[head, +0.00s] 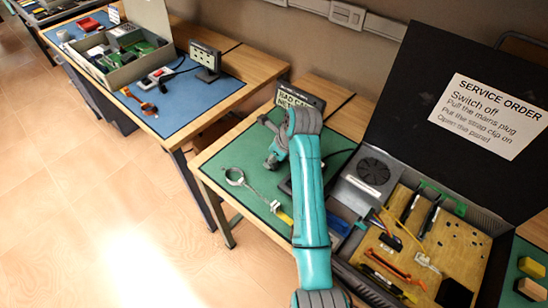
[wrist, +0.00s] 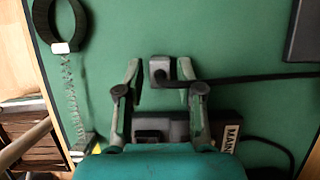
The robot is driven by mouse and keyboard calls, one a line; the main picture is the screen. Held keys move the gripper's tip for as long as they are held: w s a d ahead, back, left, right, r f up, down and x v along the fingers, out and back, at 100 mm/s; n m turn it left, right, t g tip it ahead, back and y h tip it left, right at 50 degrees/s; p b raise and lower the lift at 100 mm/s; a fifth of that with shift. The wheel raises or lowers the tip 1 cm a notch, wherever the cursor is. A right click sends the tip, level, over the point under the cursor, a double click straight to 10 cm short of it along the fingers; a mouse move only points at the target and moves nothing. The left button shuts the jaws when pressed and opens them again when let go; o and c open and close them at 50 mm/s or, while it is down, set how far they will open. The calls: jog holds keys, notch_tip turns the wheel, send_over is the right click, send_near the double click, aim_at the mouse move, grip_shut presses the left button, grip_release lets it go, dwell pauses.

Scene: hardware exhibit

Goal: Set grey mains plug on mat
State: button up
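The grey mains plug (wrist: 160,72) shows in the wrist view between my two fingertips, over the green mat (wrist: 230,45). Its black cable runs off to the right. My gripper (wrist: 160,70) is open, with a gap on each side of the plug. I cannot tell whether the plug touches the mat. A dark mains socket block (wrist: 178,127), with part of a "MAIN" label visible, lies nearer the palm. In the head view my gripper (head: 268,141) hangs over the green mat (head: 225,160) on the near bench, and I cannot make out the plug there.
A wrist strap (head: 235,177) with a coiled cord lies on the mat's left part; it also shows in the wrist view (wrist: 61,25). An open case (head: 410,235) with a circuit board stands right of my arm. A blue-matted bench (head: 180,100) stands at left.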

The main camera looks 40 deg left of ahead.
jog(key=shift+r, duration=0.15)
jog(key=v, duration=1.2)
dwell(0.5)
